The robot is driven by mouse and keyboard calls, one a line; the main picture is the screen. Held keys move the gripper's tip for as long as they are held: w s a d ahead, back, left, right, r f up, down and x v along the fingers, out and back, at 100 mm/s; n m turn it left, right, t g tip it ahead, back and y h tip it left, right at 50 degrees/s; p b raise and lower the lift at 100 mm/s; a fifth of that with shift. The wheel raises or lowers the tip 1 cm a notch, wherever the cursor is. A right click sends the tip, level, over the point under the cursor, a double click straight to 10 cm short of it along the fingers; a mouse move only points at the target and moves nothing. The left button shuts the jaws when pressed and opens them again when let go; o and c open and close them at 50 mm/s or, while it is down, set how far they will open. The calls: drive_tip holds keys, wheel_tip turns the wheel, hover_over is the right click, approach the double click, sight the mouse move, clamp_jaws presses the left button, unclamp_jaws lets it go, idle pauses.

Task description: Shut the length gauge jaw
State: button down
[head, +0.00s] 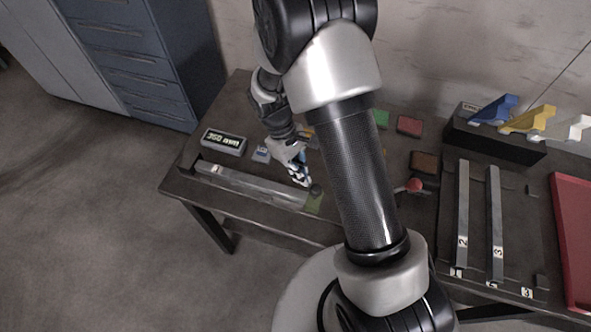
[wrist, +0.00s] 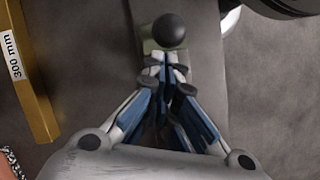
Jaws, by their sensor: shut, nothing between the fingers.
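The length gauge lies along the table's front left edge in the head view, with a long grey bar (head: 250,186) on it. Its display box (head: 222,141) reads 350 mm. The jaw is a greenish block (head: 314,204) at the bar's right end with a dark ball knob (head: 315,189). In the wrist view the knob (wrist: 170,31) stands just beyond the fingertips, with part of the greenish block (wrist: 149,46) beside it. My gripper (head: 301,180) is shut and empty, close to the knob (wrist: 164,62). I cannot tell whether they touch. My arm hides part of the table.
A yellow bar marked 300 mm (wrist: 33,75) lies at left in the wrist view. A red ball lever (head: 413,185) stands right of my arm. Two grey bars (head: 462,215) lie in a rack at right, near a red tray (head: 575,235). Coloured blocks (head: 409,126) sit behind.

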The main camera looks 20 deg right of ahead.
drive_tip(key=shift+d, duration=0.1)
drive_tip(key=s+d, duration=0.6)
drive_tip(key=d, duration=0.1)
drive_tip(key=shift+d+p, duration=0.3)
drive_tip(key=shift+d, duration=0.05)
drive_tip(key=shift+w, duration=0.1)
